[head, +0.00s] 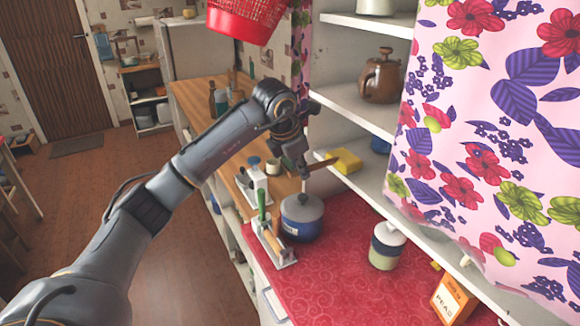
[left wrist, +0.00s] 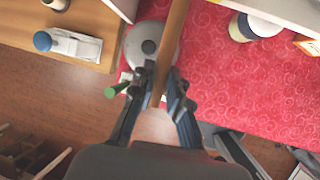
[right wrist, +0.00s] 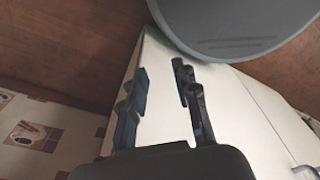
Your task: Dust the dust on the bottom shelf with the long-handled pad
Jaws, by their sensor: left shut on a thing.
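My left gripper (head: 303,168) is shut on the brown wooden handle (head: 325,163) of the long-handled pad. The handle also runs up out of the jaws in the left wrist view (left wrist: 171,40). The yellow pad (head: 347,160) is at the handle's far end, at the left end of the white bottom shelf (head: 372,184); I cannot tell whether it touches the shelf. I cannot make out dust; the flowered curtain (head: 480,130) hides the shelf's right part. My right gripper (right wrist: 160,85) is open and empty, in front of a white surface.
Below, the red counter (head: 325,275) holds a blue pot (head: 301,217), a striped jar (head: 386,245) and a box (head: 453,299). A brown jug (head: 380,78) stands on the shelf above. A blue item (head: 380,145) is partly hidden on the bottom shelf. A red basket (head: 243,18) hangs overhead.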

